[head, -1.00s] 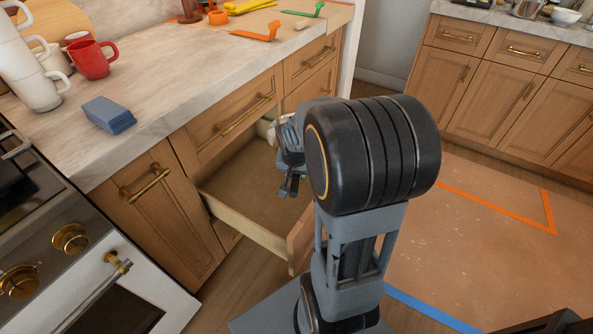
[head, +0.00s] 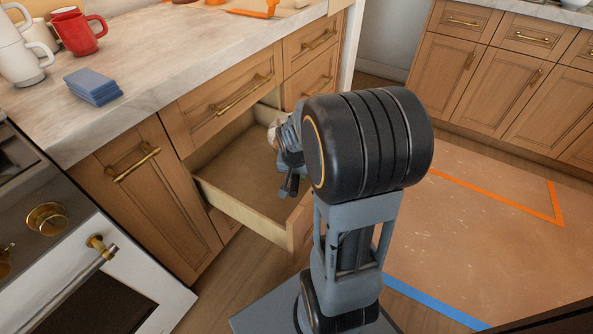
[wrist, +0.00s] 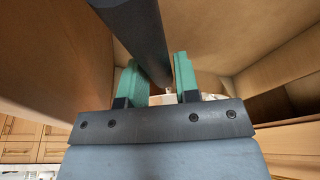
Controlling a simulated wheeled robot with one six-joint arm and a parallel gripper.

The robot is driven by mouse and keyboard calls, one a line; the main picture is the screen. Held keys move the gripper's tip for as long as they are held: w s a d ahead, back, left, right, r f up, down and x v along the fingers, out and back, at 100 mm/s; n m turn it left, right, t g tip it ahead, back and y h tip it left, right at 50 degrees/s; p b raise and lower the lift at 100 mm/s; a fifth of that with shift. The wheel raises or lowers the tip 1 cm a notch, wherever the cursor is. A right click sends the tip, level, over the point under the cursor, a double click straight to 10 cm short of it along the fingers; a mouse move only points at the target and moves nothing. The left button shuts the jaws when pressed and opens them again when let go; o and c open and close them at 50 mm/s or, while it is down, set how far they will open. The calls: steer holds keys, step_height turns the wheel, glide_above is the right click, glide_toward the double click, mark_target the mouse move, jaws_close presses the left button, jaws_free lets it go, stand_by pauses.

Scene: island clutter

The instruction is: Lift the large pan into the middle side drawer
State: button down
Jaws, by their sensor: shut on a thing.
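The middle side drawer (head: 240,209) stands pulled open below the marble counter in the head view. Its bare wooden floor shows at the left and front. My gripper (wrist: 157,64) has green fingers on both sides of a dark round bar, which looks like the handle of the large pan (wrist: 137,32), and is shut on it. In the head view my gripper (head: 290,180) is over the right part of the drawer, partly hidden by my wrist. The pan's body cannot be made out. A pale rounded thing (head: 273,130) shows behind my gripper at the drawer's back.
A closed drawer (head: 225,112) sits above the open one. An oven (head: 90,270) stands at the left. Red (head: 80,35) and white mugs and a blue stack (head: 93,86) are on the counter. Floor with orange and blue tape is clear at the right.

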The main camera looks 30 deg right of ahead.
steer(key=shift+w+f+b, duration=0.1)
steer(key=shift+f+b, duration=5.05)
steer(key=shift+f, duration=1.25)
steer(key=shift+f+b, duration=0.25)
steer(key=shift+b, duration=0.05)
steer(key=c, duration=0.8)
jaws_free()
steer(key=shift+f, duration=0.1)
step_height(320, 180, up, 29)
steer(key=p, duration=2.4)
